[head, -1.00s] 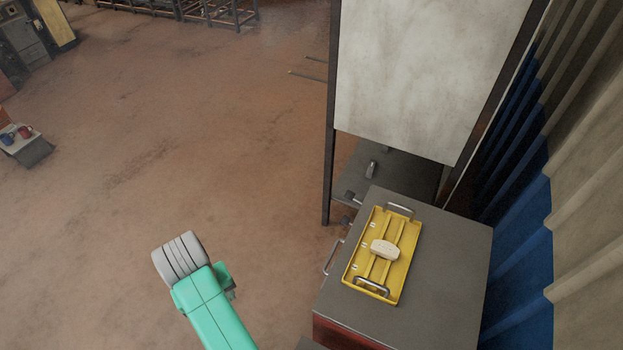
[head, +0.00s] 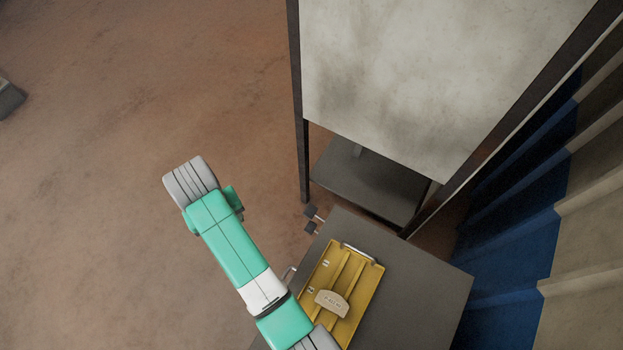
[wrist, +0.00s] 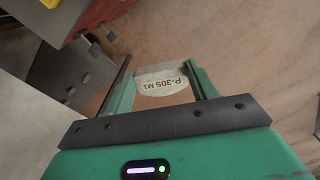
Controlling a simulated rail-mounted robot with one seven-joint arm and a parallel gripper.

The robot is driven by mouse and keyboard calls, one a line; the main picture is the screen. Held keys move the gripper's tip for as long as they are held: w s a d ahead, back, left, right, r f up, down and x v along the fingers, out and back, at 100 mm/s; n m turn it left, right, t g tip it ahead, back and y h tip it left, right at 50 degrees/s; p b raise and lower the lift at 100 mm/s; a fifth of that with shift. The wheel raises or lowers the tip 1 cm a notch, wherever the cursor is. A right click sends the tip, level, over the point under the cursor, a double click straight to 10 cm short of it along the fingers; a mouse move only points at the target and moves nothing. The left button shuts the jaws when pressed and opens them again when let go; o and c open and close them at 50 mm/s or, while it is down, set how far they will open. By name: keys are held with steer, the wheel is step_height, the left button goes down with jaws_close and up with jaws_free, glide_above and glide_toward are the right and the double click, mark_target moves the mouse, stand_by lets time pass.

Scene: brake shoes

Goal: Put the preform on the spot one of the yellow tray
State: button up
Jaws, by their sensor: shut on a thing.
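My gripper (wrist: 163,86) shows only in the wrist view. Its green fingers are shut on a pale preform (wrist: 165,72) marked "P-305 M1", which is held between the fingertips with floor behind it. The yellow tray (head: 366,284) lies on a dark grey cabinet top in the head view, its near end cut off or covered by my arm. A second pale preform (head: 332,302) with printed lettering lies across the tray's ribs, near its middle. Small white marks show along the tray's left side, too small to read.
The cabinet top (head: 425,290) has bare room right of the tray. A metal handle (head: 357,252) rises at the tray's far end. Beyond stands a large pale panel (head: 430,80) in a dark frame above a grey shelf (head: 370,186). Blue and beige corrugated walls close the right side.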

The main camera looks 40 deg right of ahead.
steer(key=s+d+f+m, duration=0.25)
steer(key=s+f, duration=0.25)
steer(key=s, duration=0.3)
steer(key=s+d+f+m, duration=0.1)
steer(key=s+f+m, duration=0.35)
steer(key=s, duration=0.35)
steer(key=s+m, duration=0.2)
steer(key=s, duration=0.3)
steer(key=s+f+m, duration=0.1)
steer(key=s, duration=0.5)
steer(key=s+d+f+m+p, duration=0.1)
steer(key=s+m, duration=0.1)
steer(key=s, duration=0.3)
steer(key=shift+s+f+m, duration=0.25)
steer(key=shift+m, duration=0.05)
glide_toward(341, 270)
steer(key=s+f, duration=0.1)
steer(key=s+a+f, duration=0.1)
steer(key=shift+s+f+p, duration=0.3)
steer(key=shift+s+p, duration=0.05)
steer(key=shift+w+d+f, duration=0.1)
steer(key=shift+d+f, duration=0.05)
steer(key=shift+f, duration=0.75)
steer(key=shift+w+d+f, duration=0.1)
steer(key=shift+d+f, duration=0.05)
steer(key=shift+f, duration=0.7)
steer(key=shift+f, duration=0.15)
